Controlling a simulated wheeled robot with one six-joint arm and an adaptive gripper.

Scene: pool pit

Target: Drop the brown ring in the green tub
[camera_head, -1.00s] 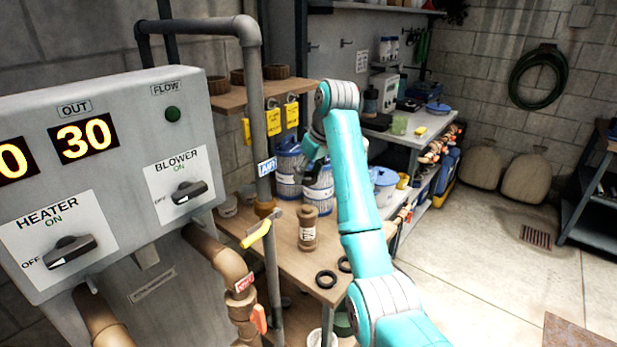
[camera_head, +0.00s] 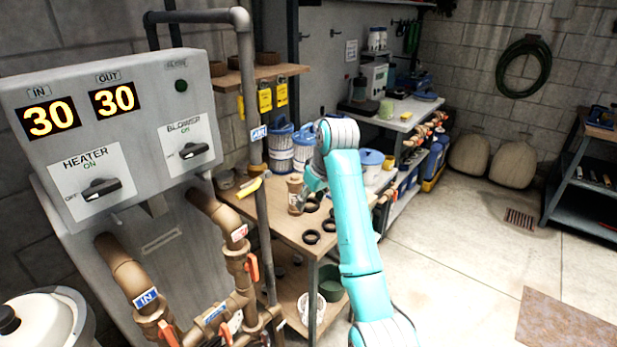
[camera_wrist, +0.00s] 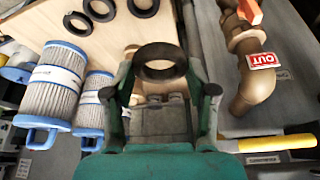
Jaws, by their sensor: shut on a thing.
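My gripper (camera_wrist: 166,84) is shut on the brown ring (camera_wrist: 160,73), a dark brown ring held between the fingertips in the wrist view. In the head view my gripper (camera_head: 309,194) is over the wooden table (camera_head: 275,213), right beside a brown bottle; the ring cannot be made out clearly there. The green tub (camera_head: 331,291) stands on the lower shelf under the table, to the lower right of my gripper. My arm partly hides its right side.
Several black rings lie on the table, one near its front edge (camera_head: 311,238). The brown bottle (camera_head: 295,193) stands upright. Blue-and-white filters (camera_wrist: 52,88) stand behind. A white container (camera_head: 309,307) sits beside the tub. Open floor lies right.

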